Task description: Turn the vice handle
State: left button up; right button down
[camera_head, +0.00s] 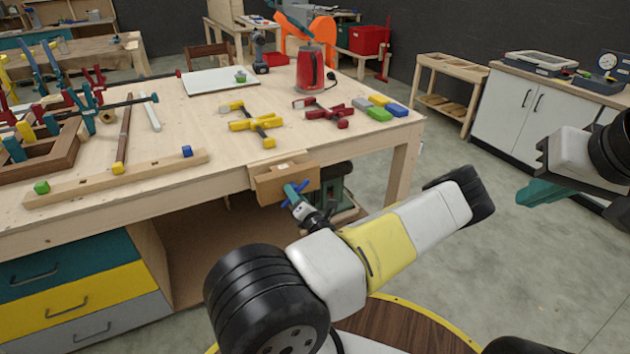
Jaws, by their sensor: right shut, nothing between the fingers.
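The bench vice's wooden jaw (272,187) is on the front edge of the workbench, near the middle of the head view. My right gripper (535,192) is at the right, above the floor and far from the vice. Its teal fingers are together and empty.
The workbench (215,150) carries clamps (255,123), a red kettle (310,70), coloured blocks (380,112) and a wooden frame (40,165). Drawers (75,300) are below left. A white cabinet (520,110) stands at the right. The floor (540,270) between is open.

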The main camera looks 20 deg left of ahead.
pick_arm(q)
grip_shut()
jog(key=m, duration=0.4)
jog(key=shift+m, duration=0.4)
jog(key=shift+s, duration=0.1)
jog(key=o, duration=0.5)
grip_release()
jog(key=v, duration=0.7)
jog(key=shift+s+d, duration=0.25)
jog(key=shift+d, duration=0.05)
